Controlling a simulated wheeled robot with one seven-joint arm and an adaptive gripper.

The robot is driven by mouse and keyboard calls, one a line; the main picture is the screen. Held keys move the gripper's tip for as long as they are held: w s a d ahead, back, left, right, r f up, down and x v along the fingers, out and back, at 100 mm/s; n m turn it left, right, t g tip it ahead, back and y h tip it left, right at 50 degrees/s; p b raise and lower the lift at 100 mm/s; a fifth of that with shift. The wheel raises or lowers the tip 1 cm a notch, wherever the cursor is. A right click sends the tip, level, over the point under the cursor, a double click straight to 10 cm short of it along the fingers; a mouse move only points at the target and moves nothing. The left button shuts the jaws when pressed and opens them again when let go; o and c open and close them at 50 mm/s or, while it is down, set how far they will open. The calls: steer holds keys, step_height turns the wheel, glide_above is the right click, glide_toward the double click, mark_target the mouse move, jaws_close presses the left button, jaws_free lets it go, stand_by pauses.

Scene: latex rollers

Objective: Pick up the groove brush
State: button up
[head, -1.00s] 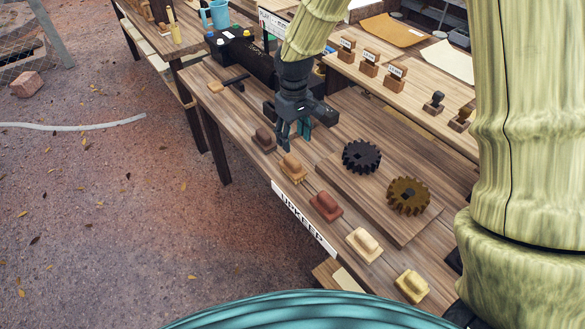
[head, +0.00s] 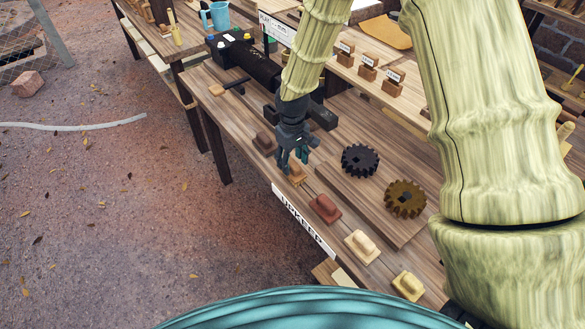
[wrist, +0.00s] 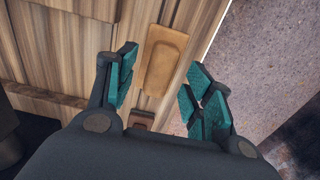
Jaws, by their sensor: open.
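Several small block-shaped brushes with raised grips lie in a row along the bench's front edge. No label shows which one is the groove brush. My gripper (head: 291,168) is open and empty above the orange-tan brush (head: 298,178), partly hiding it in the head view. In the wrist view the orange-tan brush (wrist: 165,60) lies just beyond and between the teal-padded fingers of my gripper (wrist: 158,80). The dark brown brush (head: 264,143) is to the upper left; the red-brown brush (head: 325,208), cream brush (head: 362,246) and yellow brush (head: 408,286) run to the lower right.
A black gear (head: 360,160) and a brown gear (head: 405,199) lie on a raised board behind the row. A black roller (head: 250,62) stands at the back left. An "UPKEEP" sign (head: 303,222) hangs on the front edge, with open ground beyond.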

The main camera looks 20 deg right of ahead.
steer(key=shift+f, duration=1)
steer(key=c, duration=1.1)
steer(key=shift+c, duration=0.2)
steer(key=shift+r, duration=0.1)
steer(key=shift+r+b, duration=0.35)
steer(key=shift+r, duration=0.4)
steer(key=shift+r+b, duration=0.4)
steer(key=shift+r, duration=0.5)
steer(key=s+a+b, duration=0.1)
steer(key=s+b, duration=0.1)
steer(key=s, duration=0.6)
steer(key=s+a+r+b, duration=0.1)
steer(key=s+b, duration=0.1)
steer(key=s, duration=0.5)
steer(key=shift+s+a+r, duration=0.3)
steer(key=shift+s, duration=0.1)
